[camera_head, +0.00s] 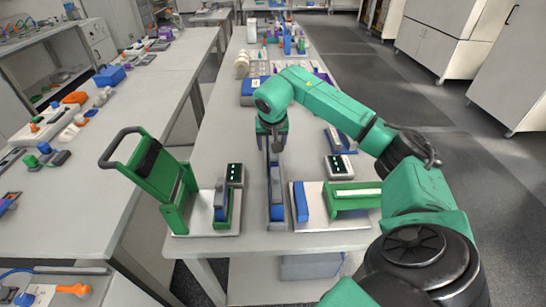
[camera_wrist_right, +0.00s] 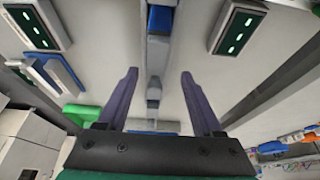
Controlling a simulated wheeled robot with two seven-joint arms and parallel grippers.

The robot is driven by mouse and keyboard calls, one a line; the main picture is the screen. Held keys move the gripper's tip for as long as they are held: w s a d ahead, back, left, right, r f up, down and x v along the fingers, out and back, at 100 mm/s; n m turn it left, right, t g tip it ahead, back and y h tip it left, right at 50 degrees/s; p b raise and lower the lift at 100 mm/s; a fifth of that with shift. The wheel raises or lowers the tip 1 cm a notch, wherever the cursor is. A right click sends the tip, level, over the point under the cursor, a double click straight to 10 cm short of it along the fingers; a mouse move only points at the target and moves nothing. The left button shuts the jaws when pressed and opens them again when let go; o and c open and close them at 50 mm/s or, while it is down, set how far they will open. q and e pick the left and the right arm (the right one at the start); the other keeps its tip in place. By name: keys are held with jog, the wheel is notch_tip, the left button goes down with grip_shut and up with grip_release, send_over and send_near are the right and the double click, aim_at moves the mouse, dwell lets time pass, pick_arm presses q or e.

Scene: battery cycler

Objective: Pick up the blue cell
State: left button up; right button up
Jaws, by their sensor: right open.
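Several blue pieces stand on the bench, and I cannot tell for certain which one is the blue cell. A slim grey and blue piece (camera_head: 276,208) stands mid-bench; blue parts of the middle row show in the right wrist view (camera_wrist_right: 158,20). A blue upright block (camera_head: 303,202) stands on the right white plate. A grey and blue block (camera_head: 221,200) sits in the green lever fixture (camera_head: 174,204). My right gripper (camera_head: 272,148) points down over the middle row. In the wrist view its fingers (camera_wrist_right: 158,80) are apart, with nothing held between them. My left gripper is not in view.
Two dark displays with green lights (camera_head: 235,173) (camera_head: 340,166) flank the middle row. A blue and white device (camera_head: 340,140) lies behind the right one. A green bracket (camera_head: 352,197) stands on the right plate. The left table (camera_head: 120,120) carries many small items.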

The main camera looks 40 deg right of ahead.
jog(key=x, duration=0.1)
jog(key=p+x, duration=0.1)
jog(key=x, duration=0.1)
jog(key=p+x, duration=0.1)
jog(key=x, duration=0.1)
jog(key=shift+s+d+f, duration=0.1)
jog(key=shift+s+d, duration=0.05)
jog(key=shift+s, duration=0.15)
jog(key=shift+w+f, duration=0.1)
jog(key=shift+f, duration=0.1)
grip_shut()
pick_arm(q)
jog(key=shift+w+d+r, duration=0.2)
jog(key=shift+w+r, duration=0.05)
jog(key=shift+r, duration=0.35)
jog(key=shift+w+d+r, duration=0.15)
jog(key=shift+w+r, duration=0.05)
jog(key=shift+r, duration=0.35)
pick_arm(e)
jog(key=shift+w+r, duration=0.1)
jog(key=shift+r, duration=0.05)
